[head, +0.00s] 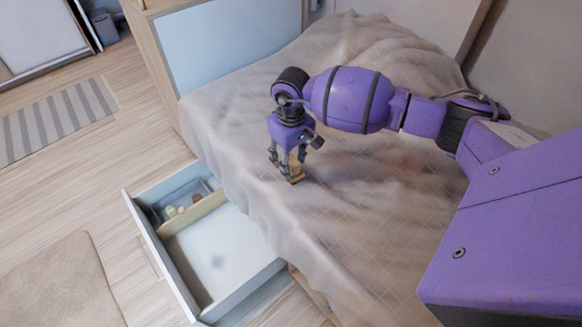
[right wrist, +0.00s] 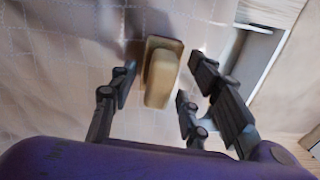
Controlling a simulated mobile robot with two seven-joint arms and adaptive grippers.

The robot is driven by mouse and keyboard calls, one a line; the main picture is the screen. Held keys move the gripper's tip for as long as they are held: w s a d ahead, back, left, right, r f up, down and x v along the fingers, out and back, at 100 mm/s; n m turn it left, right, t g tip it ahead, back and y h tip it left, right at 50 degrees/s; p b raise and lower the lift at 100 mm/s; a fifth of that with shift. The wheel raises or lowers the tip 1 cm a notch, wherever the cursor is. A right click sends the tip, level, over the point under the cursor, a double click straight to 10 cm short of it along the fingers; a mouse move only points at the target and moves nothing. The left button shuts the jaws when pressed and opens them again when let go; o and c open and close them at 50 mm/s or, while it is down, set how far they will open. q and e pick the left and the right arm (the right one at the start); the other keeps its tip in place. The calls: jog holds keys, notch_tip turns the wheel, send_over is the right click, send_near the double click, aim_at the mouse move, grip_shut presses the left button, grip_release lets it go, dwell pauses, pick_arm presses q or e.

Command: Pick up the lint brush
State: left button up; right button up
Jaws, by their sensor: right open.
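The lint brush (right wrist: 161,75) is a tan, wooden-looking block on the bed cover. It lies between the fingers of my right gripper (right wrist: 158,95) in the right wrist view, with gaps on both sides. In the head view the brush (head: 296,174) shows just below the fingertips of my right gripper (head: 286,170), partly hidden by them. The right gripper is open, pointing down over the bed. My left gripper is not in view.
The bed (head: 345,220) has a rumpled beige cover. An open drawer (head: 215,250) extends from its side, with a small tray (head: 183,201) of items at its far end. A striped rug (head: 50,122) and a beige rug (head: 60,285) lie on the wooden floor.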

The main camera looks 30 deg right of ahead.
grip_shut()
jog(key=shift+r, duration=0.15)
jog(key=shift+r, duration=0.5)
notch_tip(320, 180, up, 2)
jog(key=shift+a+r, duration=0.1)
jog(key=shift+r, duration=0.1)
jog(key=a+r, duration=0.9)
jog(key=a, duration=0.4)
jog(key=shift+s+a+r, duration=0.3)
jog(key=shift+s+a, duration=0.1)
jog(key=shift+s, duration=0.05)
